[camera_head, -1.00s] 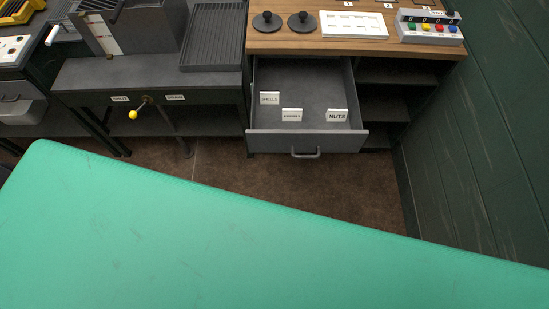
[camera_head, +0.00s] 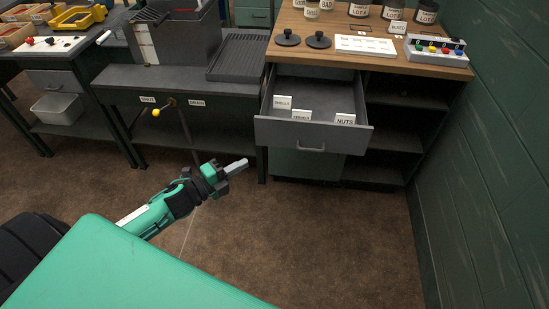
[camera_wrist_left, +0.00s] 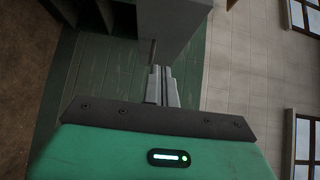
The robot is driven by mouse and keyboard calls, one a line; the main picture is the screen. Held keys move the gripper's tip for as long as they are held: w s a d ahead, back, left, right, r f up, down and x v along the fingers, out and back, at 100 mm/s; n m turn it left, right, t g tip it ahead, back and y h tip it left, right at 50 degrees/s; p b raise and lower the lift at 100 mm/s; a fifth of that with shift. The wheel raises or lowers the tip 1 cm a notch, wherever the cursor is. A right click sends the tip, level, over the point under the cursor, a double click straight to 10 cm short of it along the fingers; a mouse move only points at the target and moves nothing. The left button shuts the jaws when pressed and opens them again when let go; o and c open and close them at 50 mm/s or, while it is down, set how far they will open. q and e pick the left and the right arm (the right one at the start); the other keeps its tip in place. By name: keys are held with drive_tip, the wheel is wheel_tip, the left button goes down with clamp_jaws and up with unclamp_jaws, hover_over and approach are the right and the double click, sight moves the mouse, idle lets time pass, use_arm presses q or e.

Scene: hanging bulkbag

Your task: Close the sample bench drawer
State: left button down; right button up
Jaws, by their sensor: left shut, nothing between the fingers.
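The sample bench drawer (camera_head: 312,133) stands pulled out from under the wooden bench top (camera_head: 390,58). Its front has a grey bar handle (camera_head: 311,148). Inside stand white cards, one reading SHELLS (camera_head: 282,102), one NUTS (camera_head: 345,119) and one harder to read (camera_head: 301,115). My left gripper (camera_head: 240,164) is shut and empty, in front of the bench, left of the handle and apart from the drawer. In the left wrist view its closed fingers (camera_wrist_left: 161,86) point towards a grey panel (camera_wrist_left: 176,18). My right gripper is not in view.
Open shelves (camera_head: 385,130) are right of the drawer, beside a green wall (camera_head: 480,170). A dark table with a tray (camera_head: 238,57) and a yellow-knobbed lever (camera_head: 156,113) stands left. Jars and a button box (camera_head: 436,50) are on the bench top. Brown floor (camera_head: 330,235) in front is clear.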

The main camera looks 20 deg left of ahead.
use_arm(q)
approach(282, 135)
drive_tip(key=d+x, duration=0.1)
drive_tip(key=x, duration=0.4)
drive_tip(key=shift+w+a+r, duration=0.1)
drive_tip(key=shift+w+a, duration=0.25)
drive_tip(key=shift+a, duration=0.1)
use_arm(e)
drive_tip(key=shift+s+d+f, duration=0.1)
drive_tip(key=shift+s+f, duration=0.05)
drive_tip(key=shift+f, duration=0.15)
